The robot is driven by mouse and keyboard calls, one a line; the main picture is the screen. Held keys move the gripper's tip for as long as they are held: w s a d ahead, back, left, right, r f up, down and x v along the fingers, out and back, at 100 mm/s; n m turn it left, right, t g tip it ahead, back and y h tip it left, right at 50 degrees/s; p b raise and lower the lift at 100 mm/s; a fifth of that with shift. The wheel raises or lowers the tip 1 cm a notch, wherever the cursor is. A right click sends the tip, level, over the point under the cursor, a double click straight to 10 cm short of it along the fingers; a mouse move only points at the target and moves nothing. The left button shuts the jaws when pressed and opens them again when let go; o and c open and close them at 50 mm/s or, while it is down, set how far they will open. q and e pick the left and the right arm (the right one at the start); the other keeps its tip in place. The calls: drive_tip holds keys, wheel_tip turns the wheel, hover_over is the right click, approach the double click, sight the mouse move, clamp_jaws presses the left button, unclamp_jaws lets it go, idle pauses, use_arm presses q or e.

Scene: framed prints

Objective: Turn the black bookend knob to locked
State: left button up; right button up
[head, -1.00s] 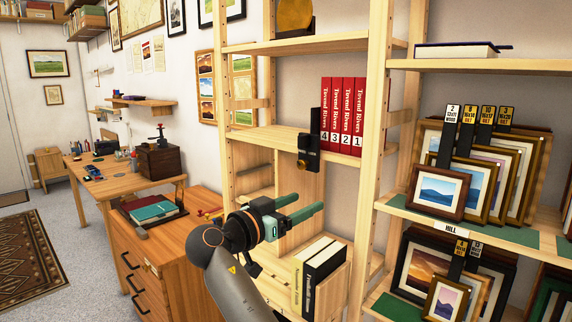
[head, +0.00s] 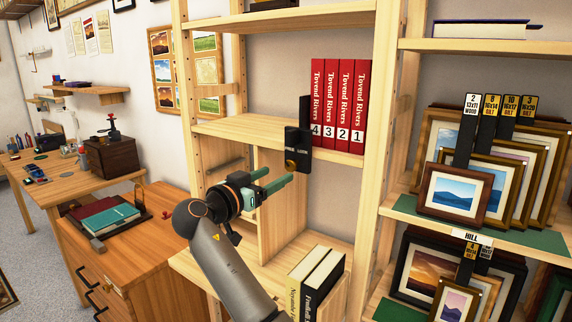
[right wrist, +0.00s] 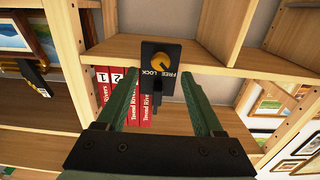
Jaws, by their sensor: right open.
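The black bookend (head: 304,122) stands against the left end of a row of red books (head: 338,105) on the middle shelf. Its brass knob (head: 290,164) is on the front block, at the shelf edge. In the right wrist view the knob (right wrist: 162,65) shows above the small white words FREE and LOCK on the black plate (right wrist: 150,88). I cannot tell which word the knob points to. My right gripper (head: 277,179) is open and empty, just below and in front of the bookend. In the wrist view its green fingers spread on either side of the plate. My left gripper is out of view.
The shelf board (head: 240,130) and the upright (head: 378,150) border the bookend. Framed prints (head: 455,193) fill the right-hand rack. A wooden cabinet (head: 140,240) stands at the left.

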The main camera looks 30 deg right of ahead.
sight(289, 167)
drive_tip(key=p+x, duration=0.1)
drive_tip(key=x, duration=0.5)
drive_tip(key=shift+w, duration=0.1)
drive_tip(key=shift+c, duration=0.2)
clamp_jaws()
